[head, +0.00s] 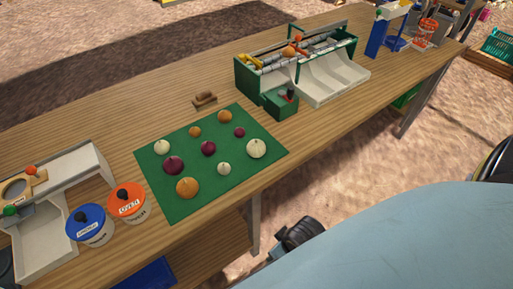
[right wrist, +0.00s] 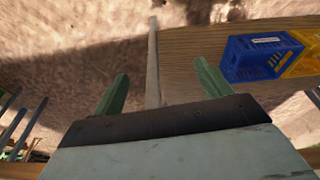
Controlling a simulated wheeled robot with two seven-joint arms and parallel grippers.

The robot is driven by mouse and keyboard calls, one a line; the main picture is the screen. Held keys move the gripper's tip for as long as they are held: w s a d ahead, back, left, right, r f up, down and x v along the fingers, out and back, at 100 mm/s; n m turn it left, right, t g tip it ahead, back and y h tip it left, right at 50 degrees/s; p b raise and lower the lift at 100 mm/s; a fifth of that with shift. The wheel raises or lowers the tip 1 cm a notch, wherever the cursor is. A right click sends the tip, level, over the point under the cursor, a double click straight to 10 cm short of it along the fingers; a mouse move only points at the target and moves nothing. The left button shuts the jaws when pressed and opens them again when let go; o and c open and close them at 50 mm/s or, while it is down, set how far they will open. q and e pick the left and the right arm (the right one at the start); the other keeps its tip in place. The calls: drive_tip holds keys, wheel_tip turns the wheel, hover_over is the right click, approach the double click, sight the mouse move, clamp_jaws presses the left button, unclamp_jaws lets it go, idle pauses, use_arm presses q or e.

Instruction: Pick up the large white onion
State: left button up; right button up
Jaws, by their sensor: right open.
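The large white onion (head: 256,148) sits at the right side of the green mat (head: 190,205) on the wooden table. It looks bigger than two other white onions, one at the mat's left (head: 162,147) and one near its front (head: 224,168). In the right wrist view my right gripper (right wrist: 162,86) is open, with its two green fingers apart and nothing between them. That view shows the ground and part of a wooden surface, no onion. My left gripper is in neither view.
Purple and orange onions share the mat. A green-framed sorting machine (head: 300,60) stands behind it. Blue (head: 90,226) and orange (head: 127,203) lidded tubs stand at front left. A wooden-handled tool (head: 204,99) lies behind the mat. A blue crate (right wrist: 255,57) shows in the wrist view.

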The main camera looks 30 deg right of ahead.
sight(259, 150)
drive_tip(key=w+d+r+m+t+h, duration=0.1)
drive_tip(key=w+r, duration=0.1)
drive_tip(key=r, duration=0.4)
drive_tip(key=w+d+r+m+t, duration=0.1)
drive_tip(key=w+r+m+t, duration=0.1)
drive_tip(key=r, duration=0.4)
drive_tip(key=w+d+r+m+t+h, duration=0.1)
drive_tip(key=w+r+m+t+h, duration=0.3)
drive_tip(key=w+r+m+t, duration=0.4)
drive_tip(key=w+f, duration=0.1)
drive_tip(key=w, duration=0.1)
drive_tip(key=w+d+f+n, duration=0.1)
drive_tip(key=w, duration=0.2)
drive_tip(key=w+d+f+n+g, duration=0.1)
drive_tip(key=w+f, duration=0.1)
drive_tip(key=w, duration=0.1)
drive_tip(key=shift+w+d+f+b, duration=0.1)
drive_tip(key=shift+w+d+b, duration=0.05)
drive_tip(key=shift+d+b, duration=0.15)
drive_tip(key=x, duration=0.5)
drive_tip(key=shift+f, duration=0.4)
drive_tip(key=c, duration=1.1)
